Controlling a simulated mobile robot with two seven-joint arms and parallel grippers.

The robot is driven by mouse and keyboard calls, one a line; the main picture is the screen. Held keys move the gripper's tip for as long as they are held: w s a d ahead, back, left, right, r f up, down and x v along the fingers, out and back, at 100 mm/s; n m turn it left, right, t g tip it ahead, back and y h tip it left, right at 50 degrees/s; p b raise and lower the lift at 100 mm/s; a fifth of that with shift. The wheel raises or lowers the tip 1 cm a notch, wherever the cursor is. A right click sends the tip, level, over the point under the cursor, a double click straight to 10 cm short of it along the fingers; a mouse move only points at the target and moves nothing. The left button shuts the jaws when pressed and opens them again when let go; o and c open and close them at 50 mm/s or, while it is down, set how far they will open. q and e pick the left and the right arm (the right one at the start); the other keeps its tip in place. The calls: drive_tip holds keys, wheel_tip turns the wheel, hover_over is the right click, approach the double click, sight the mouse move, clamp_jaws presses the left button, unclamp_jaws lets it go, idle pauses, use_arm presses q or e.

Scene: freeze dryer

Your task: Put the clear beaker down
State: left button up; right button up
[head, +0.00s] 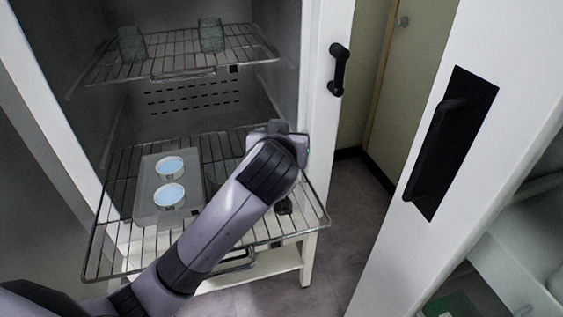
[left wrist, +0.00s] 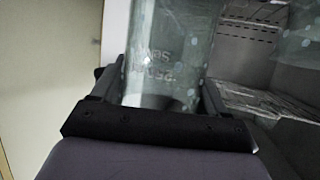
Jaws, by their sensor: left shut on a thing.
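The clear beaker (left wrist: 170,48) fills the middle of the left wrist view, with faint markings on its wall. My left gripper (left wrist: 163,95) is shut on it, one dark finger on each side. In the head view my left arm reaches over the right part of the pulled-out lower wire rack (head: 225,150). There the arm hides most of the gripper, and I cannot make out the held beaker. Whether its base touches the rack cannot be told. My right gripper is in neither view.
A tray (head: 146,198) with two round blue-white dishes (head: 170,167) sits on the rack's left. Two greenish beakers (head: 211,36) stand on the upper wire shelf (head: 185,62). An open white door (head: 470,160) with a black handle is at right.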

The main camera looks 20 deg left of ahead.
use_arm(q)
drive_tip(key=shift+f, duration=2.85)
drive_tip(key=shift+f, duration=0.15)
drive_tip(key=o, duration=1.1)
drive_tip(key=shift+r, duration=0.2)
drive_tip(key=v, duration=1.2)
